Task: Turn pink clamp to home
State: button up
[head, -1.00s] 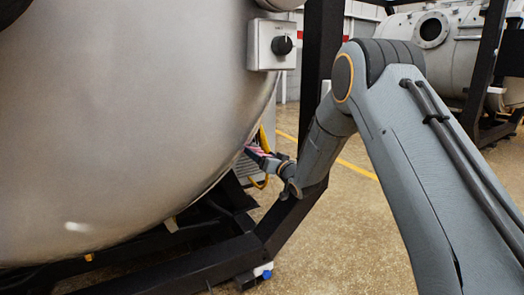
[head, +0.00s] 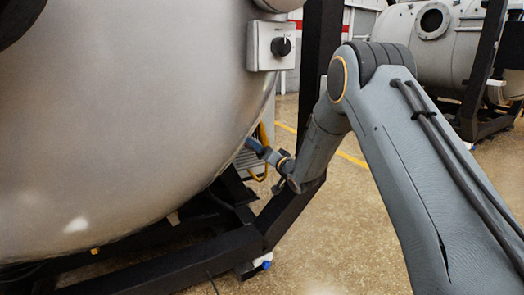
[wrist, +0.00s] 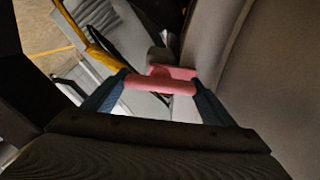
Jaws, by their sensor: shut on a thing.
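The pink clamp (wrist: 160,83) shows in the middle of the wrist view, close against the grey rounded furnace wall (wrist: 225,45). My gripper (wrist: 162,92) has a blue finger on each side of the clamp and is shut on its pink bar. In the head view my gripper (head: 253,145) reaches the lower right edge of the large furnace vessel (head: 130,120). The clamp is hidden there behind the vessel edge and the fingers.
A black frame beam (head: 295,215) runs beside and below my gripper. A control box with a black knob (head: 270,46) is on the vessel above. Open floor (head: 345,225) lies to the right.

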jog(key=o, duration=1)
jog(key=shift+o, duration=0.2)
jog(key=p+v, duration=0.1)
jog(key=v, duration=0.6)
jog(key=shift+s+d, duration=0.3)
